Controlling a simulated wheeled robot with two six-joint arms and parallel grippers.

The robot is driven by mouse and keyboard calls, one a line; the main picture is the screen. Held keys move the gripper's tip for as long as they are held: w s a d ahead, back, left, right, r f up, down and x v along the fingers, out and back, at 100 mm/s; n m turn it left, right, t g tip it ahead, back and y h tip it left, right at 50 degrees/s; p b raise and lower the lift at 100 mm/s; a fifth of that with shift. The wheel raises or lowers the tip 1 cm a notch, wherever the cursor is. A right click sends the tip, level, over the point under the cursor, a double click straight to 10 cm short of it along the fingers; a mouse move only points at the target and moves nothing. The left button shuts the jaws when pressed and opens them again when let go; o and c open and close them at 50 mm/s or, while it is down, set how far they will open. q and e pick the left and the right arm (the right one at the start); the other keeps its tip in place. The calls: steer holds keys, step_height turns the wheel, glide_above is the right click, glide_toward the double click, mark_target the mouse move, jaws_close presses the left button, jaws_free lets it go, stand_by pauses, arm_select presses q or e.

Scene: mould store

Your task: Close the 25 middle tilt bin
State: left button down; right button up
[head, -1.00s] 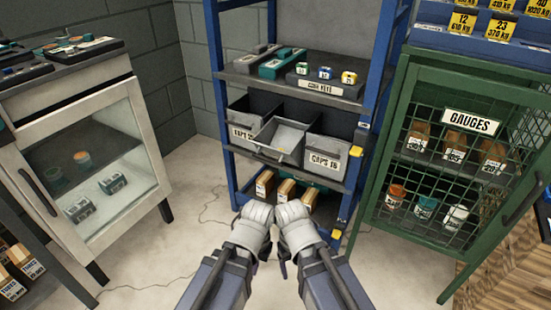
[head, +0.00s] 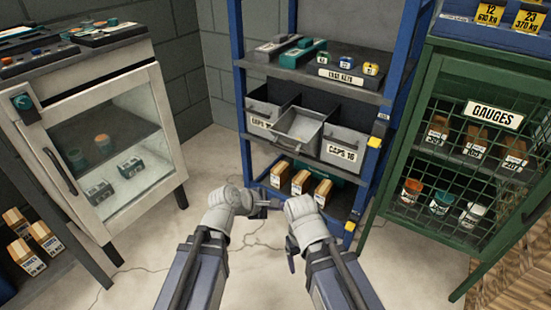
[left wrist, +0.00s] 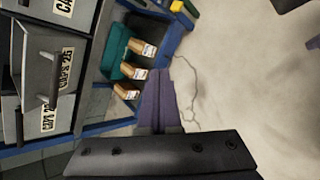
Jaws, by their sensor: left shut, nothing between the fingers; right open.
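The middle tilt bin (head: 297,124) is a grey bin in the blue rack, tilted out at the top between two upright bins. In the left wrist view, its front (left wrist: 38,62) carries a handle and a label reading CAPS 25. My left gripper (head: 268,204) is shut and empty, in front of and below the bin row, apart from the bin. Its fingers (left wrist: 160,102) also show in the left wrist view. My right gripper (head: 291,258) is open, lower and to the right of the left one, clear of the rack; its fingers are partly hidden by its wrist.
The left bin (head: 262,117) and the right CAPS 16 bin (head: 343,146) flank the middle one. Small boxes (head: 300,182) stand on the shelf below. A glass-door cabinet (head: 100,150) stands left, a green mesh gauge cabinet (head: 470,150) right.

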arm_select(q)
steer(key=w+a+r+n+t, duration=0.6)
steer(key=a+r+n, duration=0.1)
steer(key=n, duration=0.6)
steer(key=r+b+x, duration=0.2)
steer(key=x, duration=1)
steer(key=shift+w+d, duration=0.45)
steer(key=shift+w, duration=0.15)
arm_select(e)
steer(key=shift+w+d+f, duration=0.4)
steer(key=shift+d+f, duration=0.05)
steer(key=shift+f, duration=0.15)
steer(key=shift+w+d+f, duration=0.4)
steer(key=shift+f, duration=0.15)
arm_select(q)
steer(key=shift+r, duration=0.15)
arm_select(e)
steer(key=shift+r, duration=0.1)
